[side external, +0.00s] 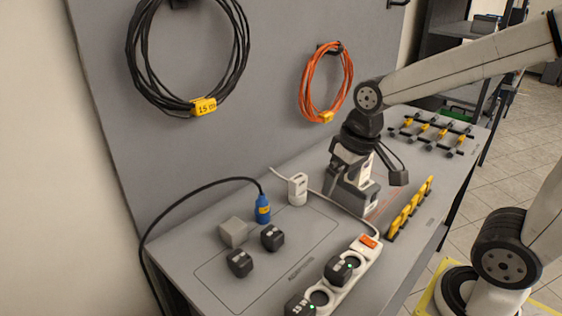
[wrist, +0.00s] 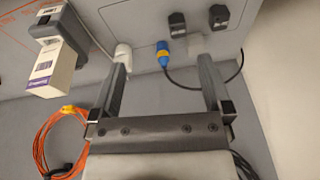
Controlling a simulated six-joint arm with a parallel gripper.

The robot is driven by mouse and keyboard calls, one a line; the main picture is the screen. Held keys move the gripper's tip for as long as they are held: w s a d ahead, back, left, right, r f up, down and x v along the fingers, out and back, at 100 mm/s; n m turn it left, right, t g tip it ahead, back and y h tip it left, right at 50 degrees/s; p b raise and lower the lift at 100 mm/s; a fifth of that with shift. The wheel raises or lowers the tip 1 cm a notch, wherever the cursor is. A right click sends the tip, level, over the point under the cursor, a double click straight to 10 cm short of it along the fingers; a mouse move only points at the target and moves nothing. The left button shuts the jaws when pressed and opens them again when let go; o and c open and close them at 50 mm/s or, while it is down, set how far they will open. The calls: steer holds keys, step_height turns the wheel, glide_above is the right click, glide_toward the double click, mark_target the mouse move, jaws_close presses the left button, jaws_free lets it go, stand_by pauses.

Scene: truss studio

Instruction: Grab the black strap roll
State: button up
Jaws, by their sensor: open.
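I cannot make out a black strap roll for sure in either view. A coil of black cable (side external: 140,62) with a yellow 15 m tag hangs on the grey wall panel; a small piece of it shows at the lower right of the wrist view (wrist: 243,165). My gripper (side external: 350,150) is over the back of the bench, beside a dark grey holder (side external: 345,195) with a white box. The holder (wrist: 42,25) and white box (wrist: 56,68) are left of the fingers.
A blue plug (side external: 262,208), a white adapter (side external: 298,189), a grey block (side external: 233,232) and two black cubes (side external: 272,237) (side external: 239,263) are on the bench. A white power strip (side external: 369,258) and a yellow rack (side external: 410,208) are near the front. An orange cable coil (side external: 306,85) hangs behind.

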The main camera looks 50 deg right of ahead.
steer(key=w+d+m+t+y, duration=0.45)
steer(key=w+d+m, duration=1.05)
steer(key=m, duration=0.5)
steer(key=d+m+t+h, duration=0.2)
steer(key=d+m+t, duration=0.4)
steer(key=d+m, duration=1.2)
steer(key=d+f+n, duration=0.1)
steer(key=f, duration=0.6)
steer(key=d+f+n, duration=0.1)
steer(key=f+n, duration=0.1)
steer(key=f, duration=0.5)
steer(key=d+f+n, duration=0.2)
steer(key=f, duration=0.5)
steer(key=shift+w+d+f, duration=0.1)
steer(key=shift+w+f, duration=0.15)
steer(key=shift+w, duration=0.05)
steer(key=shift+f, duration=0.65)
steer(key=shift+x, duration=3.9)
steer(key=shift+r, duration=0.1)
